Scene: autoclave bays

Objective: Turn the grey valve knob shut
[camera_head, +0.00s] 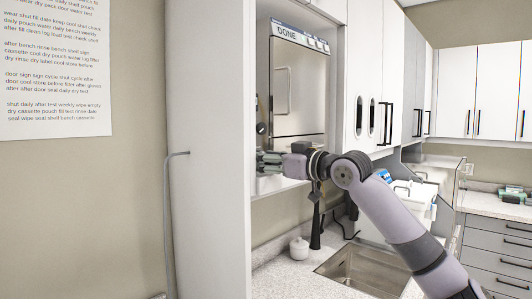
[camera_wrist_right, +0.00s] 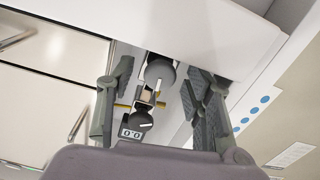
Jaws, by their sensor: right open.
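My right gripper (camera_head: 264,160) reaches in from the right to the front of the autoclave (camera_head: 300,92) in its tall white bay. In the right wrist view my right gripper (camera_wrist_right: 158,95) is open, one finger at each side. Between the fingers in that picture is a round grey knob (camera_wrist_right: 160,71) with a pale pointer line. Nearer the palm is a darker knob (camera_wrist_right: 140,119) with a pale line, beside a small plate (camera_wrist_right: 131,134) with two round marks. No finger clearly touches either knob. In the head view a small dark knob (camera_head: 261,128) shows just above the gripper.
A white side panel (camera_head: 208,150) stands close left of the gripper. The autoclave display reads "DONE". Below are a sink (camera_head: 365,270), a small white jar (camera_head: 299,248) and a dark upright fixture (camera_head: 315,225). White cupboards (camera_head: 375,60) hang at right.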

